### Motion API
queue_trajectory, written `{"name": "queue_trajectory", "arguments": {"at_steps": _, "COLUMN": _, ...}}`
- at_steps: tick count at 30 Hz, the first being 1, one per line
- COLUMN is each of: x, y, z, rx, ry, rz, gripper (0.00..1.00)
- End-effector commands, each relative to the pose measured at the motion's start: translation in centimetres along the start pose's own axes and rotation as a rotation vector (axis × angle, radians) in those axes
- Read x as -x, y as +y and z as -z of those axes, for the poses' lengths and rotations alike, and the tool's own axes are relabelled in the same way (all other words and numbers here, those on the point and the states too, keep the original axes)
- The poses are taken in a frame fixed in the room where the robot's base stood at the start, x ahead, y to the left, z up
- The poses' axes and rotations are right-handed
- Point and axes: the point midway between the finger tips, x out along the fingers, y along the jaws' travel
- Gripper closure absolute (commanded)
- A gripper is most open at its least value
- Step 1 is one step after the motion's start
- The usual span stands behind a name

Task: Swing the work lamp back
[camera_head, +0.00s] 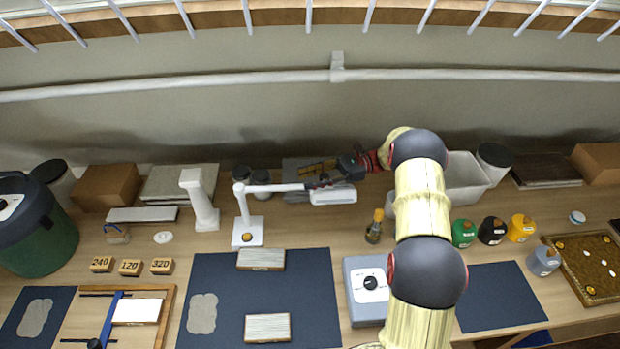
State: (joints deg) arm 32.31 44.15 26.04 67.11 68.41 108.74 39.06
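The white work lamp stands left of centre, with a square base (248,232), a short post and a thin arm (275,188) reaching right. Its flat white lamp head (333,196) is at the right end of the arm, above the bench. My gripper (318,183) comes in from the right, its dark fingers at the lamp arm's right end, just above the lamp head. It appears to touch or overlap the lamp there. Whether the fingers are closed around it is too small to tell.
A white column (200,202) stands left of the lamp. A small amber bottle (375,227) stands to its right, and a grey box with a dial (368,290) in front. Dark jars (241,174) are behind the arm.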

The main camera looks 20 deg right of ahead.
Motion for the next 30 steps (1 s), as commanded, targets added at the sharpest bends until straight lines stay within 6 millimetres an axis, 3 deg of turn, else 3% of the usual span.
{"name": "queue_trajectory", "arguments": {"at_steps": 15, "x": 6.8, "y": -0.1, "z": 0.1, "rx": 0.001, "ry": 0.001, "rz": 0.002, "gripper": 0.64}}
{"name": "queue_trajectory", "arguments": {"at_steps": 30, "x": 7.4, "y": -0.1, "z": 0.0, "rx": 0.0, "ry": 0.0, "rz": 0.001, "gripper": 0.64}}
